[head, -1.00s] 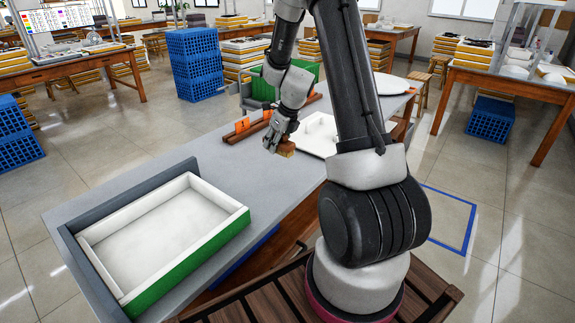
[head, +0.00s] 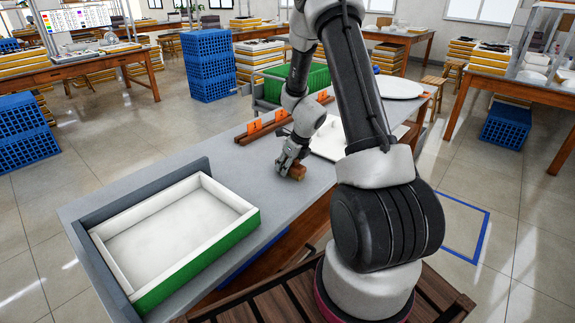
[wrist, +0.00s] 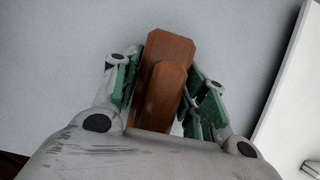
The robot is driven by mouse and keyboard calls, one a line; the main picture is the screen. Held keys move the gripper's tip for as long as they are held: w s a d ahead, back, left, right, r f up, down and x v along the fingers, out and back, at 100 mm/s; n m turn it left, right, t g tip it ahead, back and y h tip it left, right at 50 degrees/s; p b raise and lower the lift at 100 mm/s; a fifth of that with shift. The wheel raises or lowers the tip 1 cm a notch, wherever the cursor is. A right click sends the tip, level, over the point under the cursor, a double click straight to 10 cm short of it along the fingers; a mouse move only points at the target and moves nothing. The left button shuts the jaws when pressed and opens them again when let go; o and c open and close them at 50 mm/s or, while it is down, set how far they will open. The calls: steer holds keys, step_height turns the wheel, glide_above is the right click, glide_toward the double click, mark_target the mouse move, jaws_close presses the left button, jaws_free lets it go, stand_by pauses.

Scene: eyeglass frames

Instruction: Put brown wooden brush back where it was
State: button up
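The brown wooden brush (wrist: 165,85) is between the green-padded fingers of my gripper (wrist: 162,88) in the wrist view, with pads close against both its sides. In the head view my gripper (head: 291,163) points down over the grey table, and the brush's end (head: 297,173) shows at the fingertips. It is at or just above the table top; I cannot tell whether it touches. The brush's lower side is hidden.
A white tray with a green front (head: 205,268) stands at the table's left end. A brown wooden rack with orange cards (head: 262,133) lies behind my gripper. A white board (head: 333,148) lies to the right. The grey table top (head: 225,155) between tray and rack is clear.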

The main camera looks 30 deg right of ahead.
steer(key=shift+o, duration=1)
steer(key=shift+r, duration=0.2)
steer(key=v, duration=1.1)
steer(key=shift+r, duration=0.3)
steer(key=s+a+r+n, duration=0.4)
steer(key=s+r+n, duration=0.2)
steer(key=r+n, duration=0.25)
steer(key=s+a+r+n, duration=0.4)
steer(key=s+r+n, duration=0.3)
steer(key=r+n, duration=0.15)
steer(key=s+r+n+h, duration=0.1)
steer(key=s+r+n, duration=0.3)
steer(key=s+n, duration=1.1)
steer(key=shift+r+h, duration=0.2)
steer(key=shift+h, duration=0.1)
